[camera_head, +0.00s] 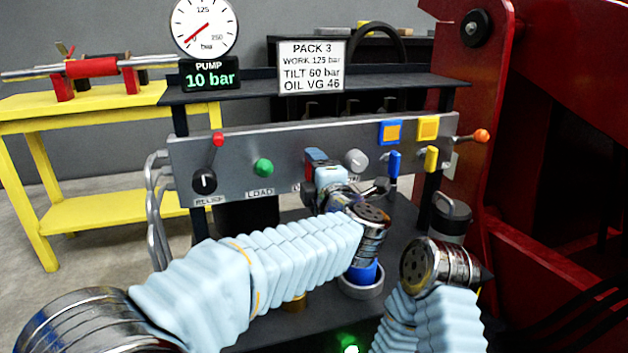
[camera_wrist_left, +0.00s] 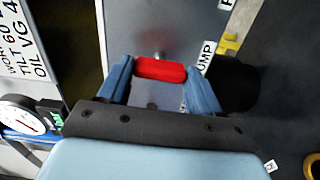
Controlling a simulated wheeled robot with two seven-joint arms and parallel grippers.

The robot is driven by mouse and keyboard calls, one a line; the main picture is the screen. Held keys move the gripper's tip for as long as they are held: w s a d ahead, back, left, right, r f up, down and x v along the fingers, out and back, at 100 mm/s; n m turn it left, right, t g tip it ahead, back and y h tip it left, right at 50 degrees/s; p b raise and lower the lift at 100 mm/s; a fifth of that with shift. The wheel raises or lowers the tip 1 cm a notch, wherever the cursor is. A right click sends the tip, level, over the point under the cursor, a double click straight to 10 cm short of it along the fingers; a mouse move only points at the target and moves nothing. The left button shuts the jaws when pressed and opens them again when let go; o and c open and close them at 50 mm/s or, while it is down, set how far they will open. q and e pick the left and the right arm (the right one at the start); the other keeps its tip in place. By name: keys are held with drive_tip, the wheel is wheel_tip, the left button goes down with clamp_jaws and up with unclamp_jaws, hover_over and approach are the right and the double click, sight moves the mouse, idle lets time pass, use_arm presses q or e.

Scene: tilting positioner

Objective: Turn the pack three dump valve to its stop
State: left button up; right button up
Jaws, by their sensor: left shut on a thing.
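In the left wrist view a red handle (camera_wrist_left: 160,69) lies crosswise between the two blue fingers of my left gripper (camera_wrist_left: 160,82), which is shut on it. A label partly reading "UMP" stands beside it, so I take it as the dump valve handle. In the head view my left gripper (camera_head: 320,168) reaches the grey control panel (camera_head: 235,150) near its middle. The gripper hides the valve there, so its angle and stop cannot be made out. My right arm shows at the lower right, but its gripper is not in view.
The pump display (camera_head: 209,78) reads 10 bar. A red machine frame (camera_head: 560,150) blocks the right.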

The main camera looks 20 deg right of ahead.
use_arm(q)
drive_tip(key=shift+f+n, duration=0.1)
drive_tip(key=shift+n, duration=0.2)
drive_tip(key=o, duration=1.1)
drive_tip(key=shift+c, duration=0.2)
drive_tip(key=shift+s, duration=0.1)
drive_tip(key=s, duration=1.3)
drive_tip(key=shift+s+d, duration=0.25)
drive_tip(key=shift+s, duration=0.1)
